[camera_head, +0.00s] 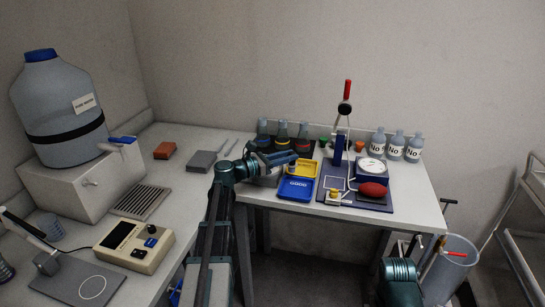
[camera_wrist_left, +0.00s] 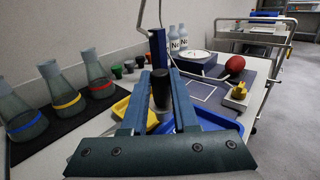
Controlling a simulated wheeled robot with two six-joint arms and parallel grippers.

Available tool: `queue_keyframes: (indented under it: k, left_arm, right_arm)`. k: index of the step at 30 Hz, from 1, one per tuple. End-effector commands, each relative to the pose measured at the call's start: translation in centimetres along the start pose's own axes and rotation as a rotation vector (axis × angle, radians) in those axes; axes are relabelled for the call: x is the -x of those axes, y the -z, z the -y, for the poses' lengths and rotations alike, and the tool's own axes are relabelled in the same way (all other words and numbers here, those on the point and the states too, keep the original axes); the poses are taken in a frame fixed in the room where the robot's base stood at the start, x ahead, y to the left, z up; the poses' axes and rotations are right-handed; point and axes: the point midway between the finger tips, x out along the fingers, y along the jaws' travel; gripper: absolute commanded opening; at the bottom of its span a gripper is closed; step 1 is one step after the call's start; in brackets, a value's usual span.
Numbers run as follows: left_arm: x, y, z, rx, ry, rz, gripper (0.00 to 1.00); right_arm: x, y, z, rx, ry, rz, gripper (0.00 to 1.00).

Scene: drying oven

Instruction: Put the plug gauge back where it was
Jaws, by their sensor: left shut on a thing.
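My left gripper (camera_head: 286,158) reaches in over the back table, above the yellow tray and beside the flasks. In the left wrist view, the gripper (camera_wrist_left: 160,82) is shut on the plug gauge (camera_wrist_left: 160,92), a dark upright cylinder with a paler lower end. The gauge is between the two blue fingers, over the trays; its lower end is partly hidden. In the head view I cannot make the gauge out. The yellow tray (camera_head: 306,164) and the blue tray (camera_head: 296,190) lie below the gripper. My right gripper is not in view.
A lever stand (camera_head: 339,140), dial gauge (camera_head: 371,167) and red oval object (camera_head: 373,190) stand on the right. Green and orange small objects (camera_head: 360,146) and white bottles (camera_head: 396,146) line the back.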

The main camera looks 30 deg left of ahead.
Motion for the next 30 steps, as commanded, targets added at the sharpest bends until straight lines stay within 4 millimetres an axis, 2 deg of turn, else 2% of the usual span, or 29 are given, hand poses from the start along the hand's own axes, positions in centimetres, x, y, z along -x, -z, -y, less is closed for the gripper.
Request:
queue_keyframes:
  k: [8, 11, 17, 27, 30]
  left_arm:
    - [0.5, 0.0, -0.7, 0.000, 0.021, 0.001, 0.00]
    - [0.6, 0.1, -1.6, 0.000, 0.020, 0.001, 0.00]
    - [0.8, 0.5, -5.6, 0.000, 0.018, 0.001, 0.00]
    - [1.6, 1.3, -13.9, 0.000, 0.018, 0.001, 0.00]
    - [1.7, 1.4, -15.0, 0.000, 0.020, 0.001, 0.00]
  right_arm:
    - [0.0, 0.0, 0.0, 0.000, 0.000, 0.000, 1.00]
    - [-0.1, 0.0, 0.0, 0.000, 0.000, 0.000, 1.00]
    - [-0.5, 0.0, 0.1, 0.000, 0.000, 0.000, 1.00]
    - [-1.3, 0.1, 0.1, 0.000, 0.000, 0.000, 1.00]
    - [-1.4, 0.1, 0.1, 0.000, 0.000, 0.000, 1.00]
